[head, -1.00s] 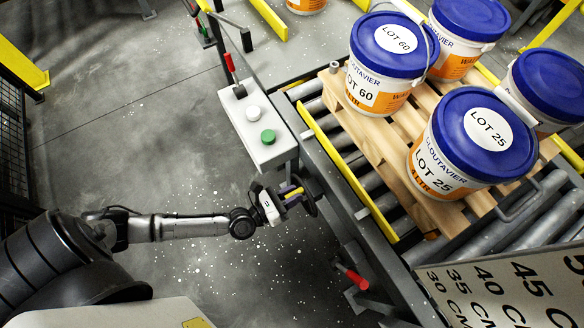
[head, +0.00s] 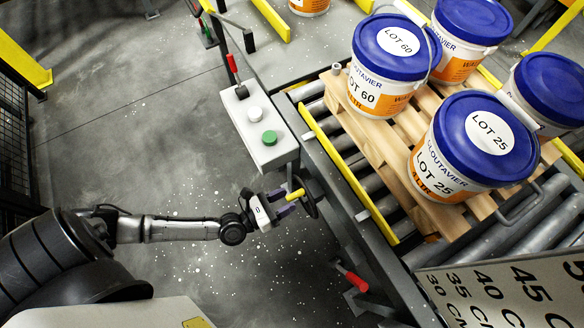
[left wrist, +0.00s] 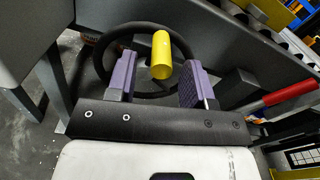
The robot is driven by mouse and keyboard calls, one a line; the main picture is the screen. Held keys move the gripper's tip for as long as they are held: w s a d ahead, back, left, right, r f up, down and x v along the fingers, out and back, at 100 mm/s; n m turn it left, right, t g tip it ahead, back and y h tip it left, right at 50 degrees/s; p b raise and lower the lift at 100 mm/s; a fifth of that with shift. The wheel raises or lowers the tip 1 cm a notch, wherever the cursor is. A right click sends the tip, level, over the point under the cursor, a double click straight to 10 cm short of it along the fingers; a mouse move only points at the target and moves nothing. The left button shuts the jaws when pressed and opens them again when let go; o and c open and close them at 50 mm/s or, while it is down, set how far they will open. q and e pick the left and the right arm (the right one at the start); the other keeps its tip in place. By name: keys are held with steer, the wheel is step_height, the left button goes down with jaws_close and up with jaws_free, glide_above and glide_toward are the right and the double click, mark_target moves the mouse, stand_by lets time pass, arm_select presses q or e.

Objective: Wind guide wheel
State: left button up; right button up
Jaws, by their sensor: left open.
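The guide wheel (left wrist: 97,56) is a black handwheel with a yellow knob (left wrist: 161,55) on its rim. It is mounted on the side of the roller conveyor. In the head view the wheel (head: 313,198) is seen nearly edge-on, with its yellow knob (head: 296,194) pointing toward my left gripper (head: 288,202). That gripper is open. In the left wrist view its two purple fingers (left wrist: 158,80) stand apart on either side of the knob, with gaps between them and it. Part of the wheel is hidden behind the fingers and gripper body. My right gripper is not in view.
A control box (head: 262,130) with a white and a green button stands just above the gripper. A red-handled lever (head: 352,279) sits below the wheel. Blue-lidded pails (head: 487,140) stand on a wooden pallet (head: 370,137) on the rollers. The floor at left is clear.

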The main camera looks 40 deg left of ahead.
arm_select(q)
steer(key=v, duration=1)
steer(key=shift+s+p, duration=0.4)
steer(key=shift+p, duration=0.05)
steer(key=shift+a, duration=0.2)
